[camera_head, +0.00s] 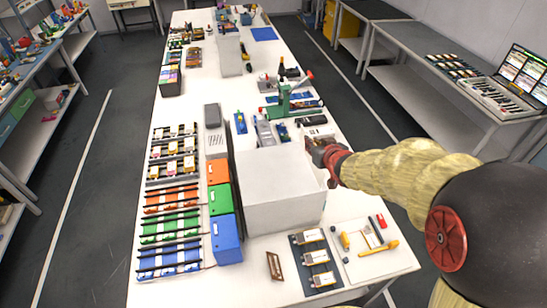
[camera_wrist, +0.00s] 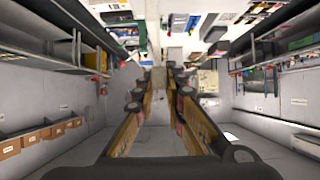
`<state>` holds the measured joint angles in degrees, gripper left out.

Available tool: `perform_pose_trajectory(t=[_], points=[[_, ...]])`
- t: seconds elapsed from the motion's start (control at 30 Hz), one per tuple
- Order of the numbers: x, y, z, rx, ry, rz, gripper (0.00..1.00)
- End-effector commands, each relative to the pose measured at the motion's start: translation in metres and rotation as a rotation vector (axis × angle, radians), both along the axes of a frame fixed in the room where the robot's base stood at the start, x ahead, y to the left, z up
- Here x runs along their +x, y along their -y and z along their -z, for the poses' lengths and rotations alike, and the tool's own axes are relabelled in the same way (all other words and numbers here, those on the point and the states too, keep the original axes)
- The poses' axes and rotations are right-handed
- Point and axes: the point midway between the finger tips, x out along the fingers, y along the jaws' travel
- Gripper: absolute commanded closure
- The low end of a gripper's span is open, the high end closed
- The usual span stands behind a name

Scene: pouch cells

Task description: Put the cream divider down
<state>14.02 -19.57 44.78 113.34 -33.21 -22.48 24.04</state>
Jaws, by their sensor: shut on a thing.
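What lies between the tips is unclear there. Whether the underside of the divider touches the table cannot be told.
The long white table (camera_head: 255,270) has blue (camera_head: 226,238), green (camera_head: 222,205) and orange (camera_head: 217,171) boxes left of the divider. A dark tray with cells (camera_head: 300,239) and a white tool board (camera_head: 345,265) lie in front. A green press (camera_head: 290,101) stands behind.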

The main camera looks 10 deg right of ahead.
Motion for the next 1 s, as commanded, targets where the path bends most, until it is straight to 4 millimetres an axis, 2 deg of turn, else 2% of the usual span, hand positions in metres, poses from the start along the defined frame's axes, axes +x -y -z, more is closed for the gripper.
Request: perform_pose_trajectory(t=[0.17, 0.5, 0.73, 1.0], points=[[0.015, -0.014, 0.010, 0.001, 0.000, -0.004, 1.00], [0.072, -0.063, 0.044, 0.002, -0.003, -0.003, 1.00], [0.094, -0.082, 0.082, -0.001, -0.003, -0.003, 1.00], [0.105, -0.089, 0.097, 0.000, 0.000, -0.001, 1.00]])
